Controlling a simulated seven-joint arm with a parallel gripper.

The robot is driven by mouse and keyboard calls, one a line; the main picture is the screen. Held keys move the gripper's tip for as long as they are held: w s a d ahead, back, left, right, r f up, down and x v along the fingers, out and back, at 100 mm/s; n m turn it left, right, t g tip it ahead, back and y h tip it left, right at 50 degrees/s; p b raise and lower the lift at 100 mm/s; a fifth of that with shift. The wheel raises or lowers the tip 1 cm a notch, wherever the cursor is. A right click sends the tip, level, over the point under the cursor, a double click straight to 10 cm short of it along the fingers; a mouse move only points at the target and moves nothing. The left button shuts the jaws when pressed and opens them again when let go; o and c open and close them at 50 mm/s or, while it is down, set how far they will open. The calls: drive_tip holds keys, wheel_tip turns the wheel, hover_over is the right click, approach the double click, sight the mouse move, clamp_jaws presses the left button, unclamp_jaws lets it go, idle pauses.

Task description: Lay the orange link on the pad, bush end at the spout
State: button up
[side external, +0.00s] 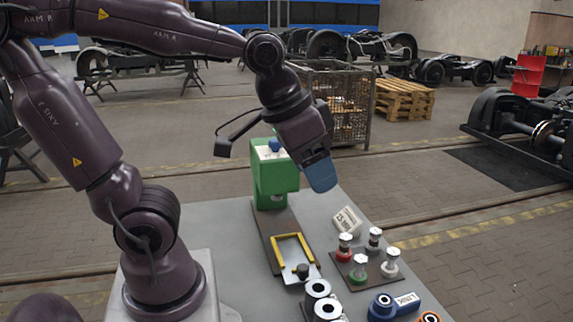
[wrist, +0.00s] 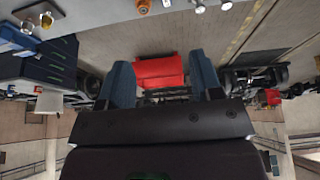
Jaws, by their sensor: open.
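An orange ring end, likely of the orange link (side external: 430,317), just shows at the bottom edge of the side view; the rest is out of frame. A green machine (side external: 268,180) stands at the table's back. In front of it is a plate with a yellow U-shaped frame (side external: 305,237), probably the pad. I cannot clearly make out the spout. My gripper (side external: 321,176) is high above the table, right of the green machine, far from the orange ring. In the wrist view its blue fingers (wrist: 163,80) are apart and empty.
A blue part labelled LINK (side external: 405,299) lies beside the orange ring. A dark plate (side external: 362,268) holds several coloured, metal-topped pegs. Metal rings (side external: 318,289) stand near the front. A white labelled block (side external: 346,221) lies behind the pegs. The table's left part (side external: 225,235) is clear.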

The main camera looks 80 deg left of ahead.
drive_tip(key=s, duration=0.3)
drive_tip(key=shift+s+a+r+t, duration=0.1)
drive_tip(key=shift+a+r+t, duration=0.05)
drive_tip(key=shift+a+t, duration=0.15)
drive_tip(key=shift+o, duration=1.2)
drive_tip(key=shift+s, duration=0.35)
